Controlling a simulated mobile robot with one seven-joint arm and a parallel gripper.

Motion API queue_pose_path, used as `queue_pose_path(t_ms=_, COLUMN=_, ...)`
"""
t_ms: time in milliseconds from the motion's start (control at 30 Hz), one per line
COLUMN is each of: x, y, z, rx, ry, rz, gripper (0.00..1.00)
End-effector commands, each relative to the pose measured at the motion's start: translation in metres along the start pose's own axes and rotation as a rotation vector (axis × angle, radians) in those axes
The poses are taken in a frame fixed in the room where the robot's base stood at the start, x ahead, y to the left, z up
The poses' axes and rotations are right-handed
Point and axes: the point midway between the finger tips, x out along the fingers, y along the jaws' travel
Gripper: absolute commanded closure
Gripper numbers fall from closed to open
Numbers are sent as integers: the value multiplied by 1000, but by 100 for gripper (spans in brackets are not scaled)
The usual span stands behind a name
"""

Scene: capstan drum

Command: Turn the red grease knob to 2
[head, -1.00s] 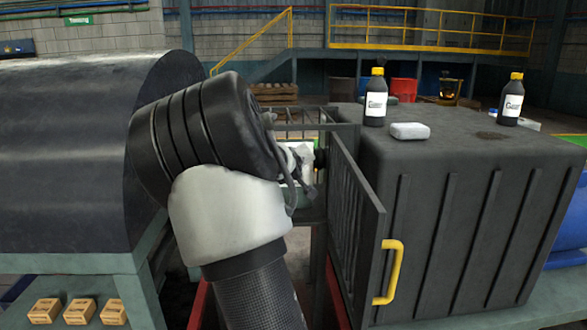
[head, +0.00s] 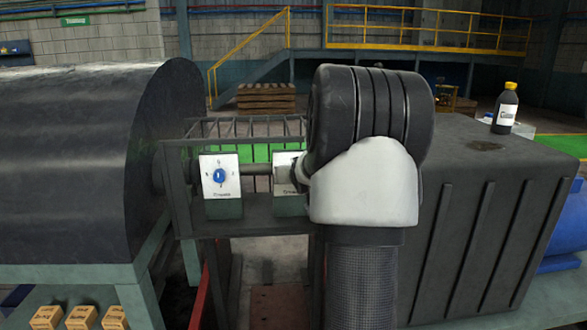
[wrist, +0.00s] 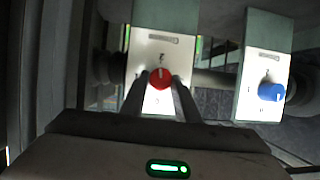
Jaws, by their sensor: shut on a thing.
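The red grease knob (wrist: 159,79) sits on a white dial plate (wrist: 150,45) in the wrist view. A pale pointer mark on the knob points to the top of that picture; the digits around it are too small to read surely. My gripper (wrist: 161,84) is shut on the red knob, one finger on each side.
The big drum (head: 70,150) is at left, a dark ribbed housing (head: 490,210) at right. A bottle (head: 505,108) stands on the housing.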

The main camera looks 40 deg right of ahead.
Motion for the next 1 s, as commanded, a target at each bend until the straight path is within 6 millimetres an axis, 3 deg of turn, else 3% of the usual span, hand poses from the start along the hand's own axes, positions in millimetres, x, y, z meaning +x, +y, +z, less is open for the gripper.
queue_pose_path(t_ms=567, x=1, y=0, z=3, rx=29, ry=-3, rz=-13, gripper=94)
queue_pose_path(t_ms=600, x=1, y=0, z=3, rx=29, ry=-3, rz=-13, gripper=70)
queue_pose_path(t_ms=700, x=1, y=0, z=3, rx=29, ry=-3, rz=-13, gripper=53)
queue_pose_path(t_ms=1000, x=1, y=0, z=2, rx=29, ry=0, rz=-13, gripper=53)
